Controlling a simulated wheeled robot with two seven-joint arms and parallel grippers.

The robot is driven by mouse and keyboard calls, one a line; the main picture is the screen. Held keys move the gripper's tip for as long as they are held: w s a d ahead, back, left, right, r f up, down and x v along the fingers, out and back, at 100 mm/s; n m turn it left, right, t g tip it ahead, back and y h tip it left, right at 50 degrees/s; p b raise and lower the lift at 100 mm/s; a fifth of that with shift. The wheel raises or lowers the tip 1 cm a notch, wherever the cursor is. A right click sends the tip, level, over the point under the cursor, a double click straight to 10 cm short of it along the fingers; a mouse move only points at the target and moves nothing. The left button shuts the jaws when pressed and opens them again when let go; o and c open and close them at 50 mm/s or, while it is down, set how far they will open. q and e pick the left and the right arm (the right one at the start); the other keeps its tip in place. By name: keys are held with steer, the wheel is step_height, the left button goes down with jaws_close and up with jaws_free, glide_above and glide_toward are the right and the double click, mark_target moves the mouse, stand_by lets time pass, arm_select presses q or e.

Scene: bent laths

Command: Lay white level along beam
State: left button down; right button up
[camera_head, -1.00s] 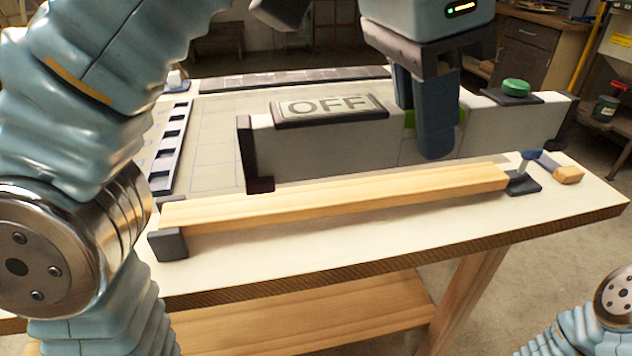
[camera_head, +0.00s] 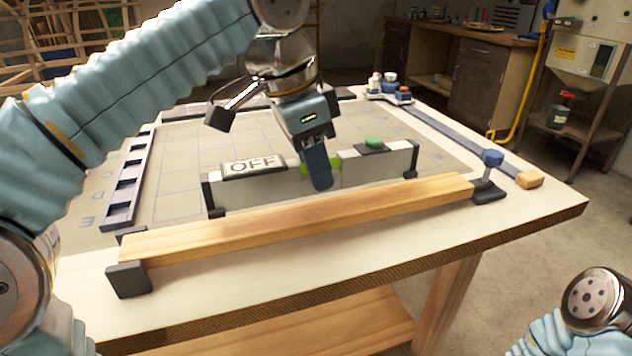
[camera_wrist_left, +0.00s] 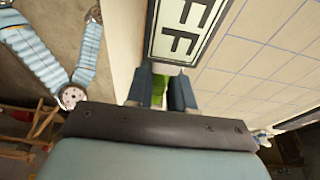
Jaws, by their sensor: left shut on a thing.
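The white level (camera_head: 283,186) has dark end caps, an OFF plate on top and a green vial near its middle. My left gripper (camera_head: 318,172) is shut on it around the green vial. The level is just behind the wooden beam (camera_head: 300,218), roughly parallel to it. I cannot tell whether its underside touches the table mat. The wrist view shows the OFF plate (camera_wrist_left: 188,28) beside my left fingers (camera_wrist_left: 160,92), with green between them. The beam lies between a dark end block (camera_head: 128,280) and a blue-knobbed clamp (camera_head: 490,180). My right gripper is out of view.
The table (camera_head: 250,285) has a bare strip in front of the beam. A slotted dark rail (camera_head: 125,185) lies at left on the gridded mat (camera_head: 180,150). Small pots (camera_head: 388,85) stand at the back corner. A strap with a wooden block (camera_head: 529,180) lies at right.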

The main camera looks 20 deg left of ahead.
mark_target(302, 164)
arm_select(q)
steer(key=shift+f, duration=1.05)
steer(key=shift+f+b, duration=0.35)
steer(key=shift+f, duration=0.1)
steer(key=c, duration=1)
jaws_free()
steer(key=shift+r, duration=0.3)
steer(key=p+v, duration=0.2)
steer(key=v, duration=0.5)
steer(key=shift+s+r+p, duration=0.1)
steer(key=shift+r+p, duration=0.3)
